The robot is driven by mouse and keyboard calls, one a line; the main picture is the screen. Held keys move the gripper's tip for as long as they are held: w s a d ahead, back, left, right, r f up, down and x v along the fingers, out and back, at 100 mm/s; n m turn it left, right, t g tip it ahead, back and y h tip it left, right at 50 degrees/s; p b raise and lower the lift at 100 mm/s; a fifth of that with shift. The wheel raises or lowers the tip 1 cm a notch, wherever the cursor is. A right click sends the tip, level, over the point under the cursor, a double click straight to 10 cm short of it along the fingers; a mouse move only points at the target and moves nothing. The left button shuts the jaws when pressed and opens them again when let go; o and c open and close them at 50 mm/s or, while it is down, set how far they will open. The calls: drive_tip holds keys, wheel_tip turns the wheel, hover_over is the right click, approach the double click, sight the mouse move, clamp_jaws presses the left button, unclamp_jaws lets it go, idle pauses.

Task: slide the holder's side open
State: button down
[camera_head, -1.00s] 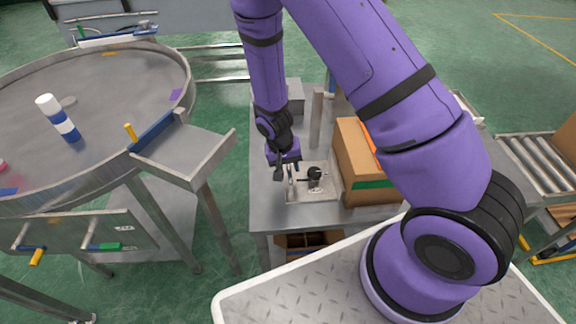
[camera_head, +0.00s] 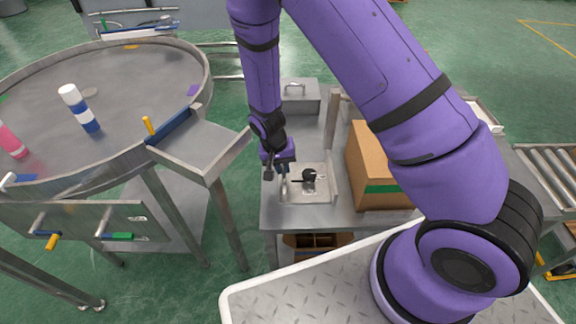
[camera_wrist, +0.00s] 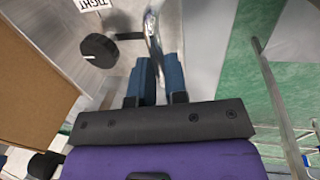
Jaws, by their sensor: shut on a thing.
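The holder's side (camera_head: 296,196) is a flat metal plate on the steel table, left of the cardboard box. A black round knob (camera_head: 309,175) stands on it, and the knob also shows in the wrist view (camera_wrist: 98,48). A curved metal handle (camera_head: 284,188) rises at the plate's left edge. My gripper (camera_head: 280,172) is at this handle from above. In the wrist view, the blue fingers (camera_wrist: 158,72) are shut on the bar of the handle (camera_wrist: 152,30). The fingers hide the lower part of the bar.
A cardboard box (camera_head: 372,165) stands right of the plate, and an upright metal post (camera_head: 332,118) behind it. A round turntable (camera_head: 140,80) with a blue-and-white can (camera_head: 86,118) is at left.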

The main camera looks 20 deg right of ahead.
drive_tip(key=shift+w+a, duration=0.1)
drive_tip(key=shift+a, duration=0.15)
drive_tip(key=c, duration=1.1)
unclamp_jaws()
drive_tip(key=shift+a, duration=0.1)
drive_tip(key=shift+c, duration=0.2)
drive_tip(key=shift+r, duration=0.15)
wheel_tip(320, 180, up, 10)
drive_tip(key=a, duration=0.2)
drive_tip(key=shift+w+r, duration=0.15)
drive_tip(key=shift+w, duration=0.15)
drive_tip(key=shift+d, duration=0.1)
